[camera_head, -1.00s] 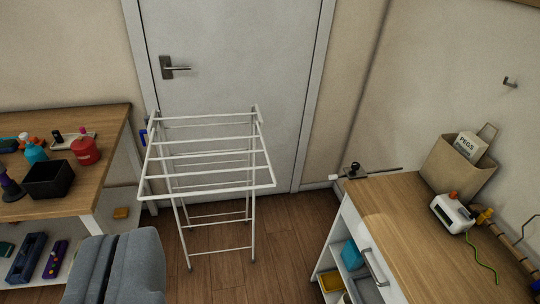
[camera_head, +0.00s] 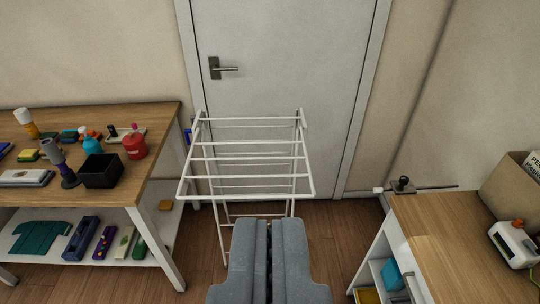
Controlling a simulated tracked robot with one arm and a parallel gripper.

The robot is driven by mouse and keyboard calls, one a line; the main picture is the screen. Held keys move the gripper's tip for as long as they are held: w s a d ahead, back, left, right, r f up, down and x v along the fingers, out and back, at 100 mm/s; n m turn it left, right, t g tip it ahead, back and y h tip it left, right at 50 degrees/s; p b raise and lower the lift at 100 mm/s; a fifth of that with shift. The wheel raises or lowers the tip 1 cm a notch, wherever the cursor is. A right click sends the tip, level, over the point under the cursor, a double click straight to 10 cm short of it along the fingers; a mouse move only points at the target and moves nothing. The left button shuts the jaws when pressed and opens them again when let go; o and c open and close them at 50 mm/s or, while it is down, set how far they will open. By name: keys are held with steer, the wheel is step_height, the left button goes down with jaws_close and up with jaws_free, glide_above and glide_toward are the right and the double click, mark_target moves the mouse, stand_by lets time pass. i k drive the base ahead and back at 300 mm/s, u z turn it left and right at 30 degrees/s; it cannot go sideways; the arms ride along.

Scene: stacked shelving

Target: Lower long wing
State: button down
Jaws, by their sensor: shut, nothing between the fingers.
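A white drying rack (camera_head: 250,158) stands on the floor in front of the door. Its long wing (camera_head: 247,165), a frame of several parallel bars, is raised and reaches toward me, near level. The rack's legs show below it, partly hidden by my gripper. My gripper (camera_head: 270,226) is at the bottom middle, its two grey fingers side by side and shut with nothing between them. It appears in front of and below the near bar of the wing; I cannot tell how far apart they are.
A wooden workbench (camera_head: 165,125) with bottles, a black box (camera_head: 101,171) and a lower shelf stands at left. A wooden-topped cabinet (camera_head: 450,230) stands at right with a clamp, white device (camera_head: 514,244) and cardboard box (camera_head: 512,190). Floor shows between them. The grey door (camera_head: 275,60) is closed behind.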

mark_target(286, 196)
steer(key=i, duration=0.9)
steer(key=u, duration=0.05)
